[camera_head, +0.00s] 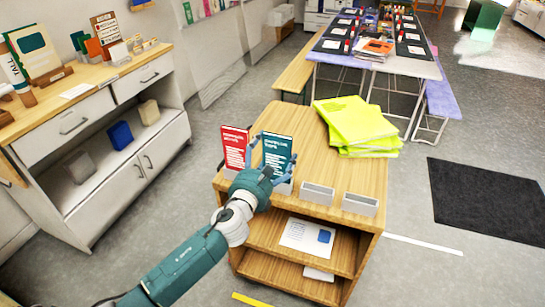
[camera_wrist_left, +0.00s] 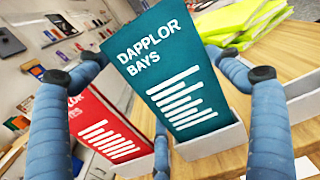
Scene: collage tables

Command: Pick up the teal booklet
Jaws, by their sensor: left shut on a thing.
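The teal booklet (camera_head: 278,152) stands upright at the front left of the wooden cart, its white-lettered cover facing me. It also shows large and slightly tilted in the left wrist view (camera_wrist_left: 165,75). My left gripper (camera_head: 271,158) is shut on the booklet, with blue fingers on both sides of it. In the left wrist view a white holder (camera_wrist_left: 215,140) sits at the booklet's lower edge; I cannot tell whether the booklet is still seated in it. My right gripper is not in view.
A red booklet (camera_head: 236,147) stands close on the left. Two empty white holders (camera_head: 318,194) (camera_head: 360,204) sit to the right on the cart (camera_head: 300,130). Yellow-green folders (camera_head: 355,122) lie behind. A cabinet (camera_head: 95,130) stands at left, and a dark mat (camera_head: 485,200) lies on the floor at right.

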